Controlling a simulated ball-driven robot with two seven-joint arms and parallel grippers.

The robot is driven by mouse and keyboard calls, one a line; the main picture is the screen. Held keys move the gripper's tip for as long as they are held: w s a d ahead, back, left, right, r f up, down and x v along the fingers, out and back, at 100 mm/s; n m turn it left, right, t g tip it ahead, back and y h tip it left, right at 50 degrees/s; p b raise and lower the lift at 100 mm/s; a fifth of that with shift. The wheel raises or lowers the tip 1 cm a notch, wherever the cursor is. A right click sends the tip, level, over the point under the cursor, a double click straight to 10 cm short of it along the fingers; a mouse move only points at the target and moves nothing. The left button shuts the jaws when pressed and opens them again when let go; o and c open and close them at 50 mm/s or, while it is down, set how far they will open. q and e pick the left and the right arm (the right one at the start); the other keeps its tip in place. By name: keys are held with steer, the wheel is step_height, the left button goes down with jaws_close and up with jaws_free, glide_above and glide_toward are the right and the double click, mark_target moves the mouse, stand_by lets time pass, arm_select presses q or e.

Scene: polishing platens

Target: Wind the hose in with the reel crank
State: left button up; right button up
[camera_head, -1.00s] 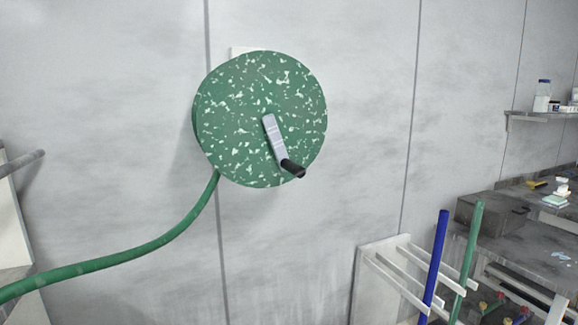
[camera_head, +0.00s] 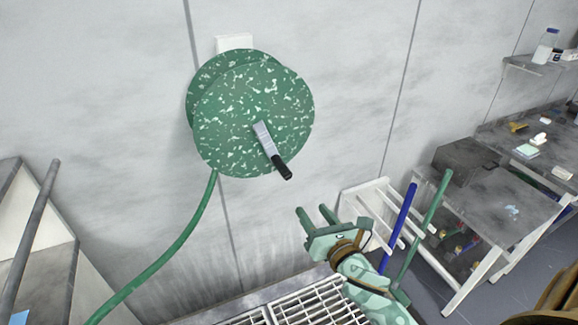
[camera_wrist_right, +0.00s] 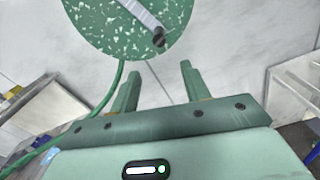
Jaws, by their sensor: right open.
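A round green speckled hose reel (camera_head: 235,120) is mounted on the grey wall. Its silver crank arm (camera_head: 264,138) slants down to the right and ends in a black handle (camera_head: 282,168). A green hose (camera_head: 180,240) hangs from the reel's underside and runs down to the left. My right gripper (camera_head: 315,213) is open and empty, below and to the right of the handle and apart from it. In the right wrist view the two fingers (camera_wrist_right: 160,85) point up toward the reel (camera_wrist_right: 108,22), with the black handle (camera_wrist_right: 158,41) beyond them. My left gripper is not in view.
A white rack (camera_head: 365,200) holding a blue pole (camera_head: 400,215) and a green pole (camera_head: 432,215) stands right of my right gripper. A white grating (camera_head: 320,300) lies below. A grey workbench (camera_head: 500,200) is at the right. The wall around the reel is clear.

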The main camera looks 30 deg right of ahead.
mark_target(290, 179)
steer(key=w, duration=1)
steer(key=w+d, duration=0.1)
steer(key=w, duration=0.5)
steer(key=shift+r, duration=0.1)
jaws_close()
